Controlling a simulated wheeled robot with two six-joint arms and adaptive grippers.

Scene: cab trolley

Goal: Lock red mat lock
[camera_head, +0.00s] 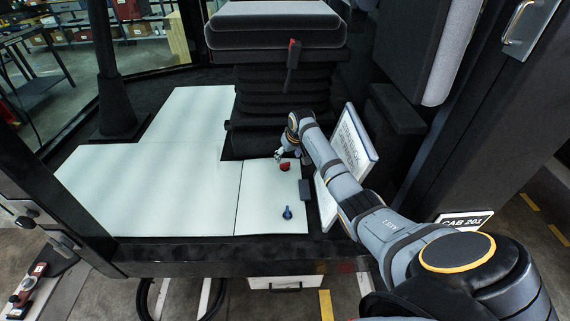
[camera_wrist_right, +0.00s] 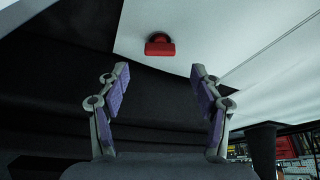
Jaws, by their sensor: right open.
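The red mat lock (camera_head: 285,166) is a small red knob on the white floor mat (camera_head: 254,195), close to the foot of the seat. It also shows in the right wrist view (camera_wrist_right: 160,46), ahead of the fingers and centred between them, with a dark round part behind it. My right gripper (camera_head: 280,154) is just beyond the red lock in the head view, apart from it. In the right wrist view its two purple-padded fingers (camera_wrist_right: 160,82) are spread wide with nothing between them. My left gripper is not in view.
A blue lock (camera_head: 287,213) stands nearer on the same mat, beside a small dark block (camera_head: 305,189). A white panel with text (camera_head: 347,150) leans to the right, under my right arm. The black seat base (camera_head: 285,95) rises behind. The mat's left part is clear.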

